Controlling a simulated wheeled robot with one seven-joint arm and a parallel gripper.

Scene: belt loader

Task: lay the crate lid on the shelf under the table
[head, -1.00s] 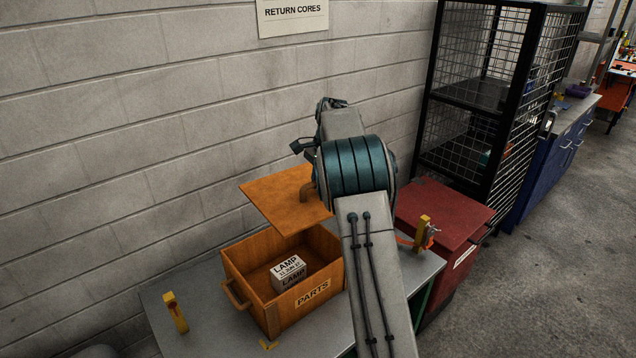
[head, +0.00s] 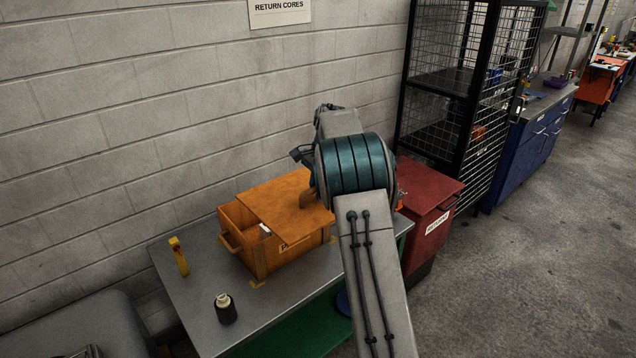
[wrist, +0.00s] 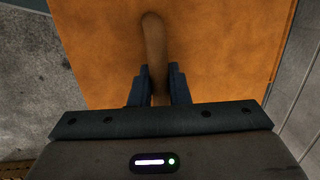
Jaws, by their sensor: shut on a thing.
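The crate lid (head: 282,208) is a flat orange-brown wooden panel in the head view. In that view it overlaps the right part of the open crate (head: 270,258), and a gap between them is hard to judge. The lid also fills most of the wrist view (wrist: 215,50). My gripper (wrist: 158,85) is shut on the lid's curved brown handle (wrist: 153,35), with a dark finger on each side. In the head view my arm hides most of my gripper. The shelf under the table shows as a green surface (head: 300,328) below the table's front edge.
The crate stands on the grey table (head: 205,300), with a dark bottle (head: 226,309) in front and a yellow post (head: 179,257) at left. A red cabinet (head: 428,212) and black mesh cage (head: 455,95) stand to the right. The floor (head: 520,270) at right is clear.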

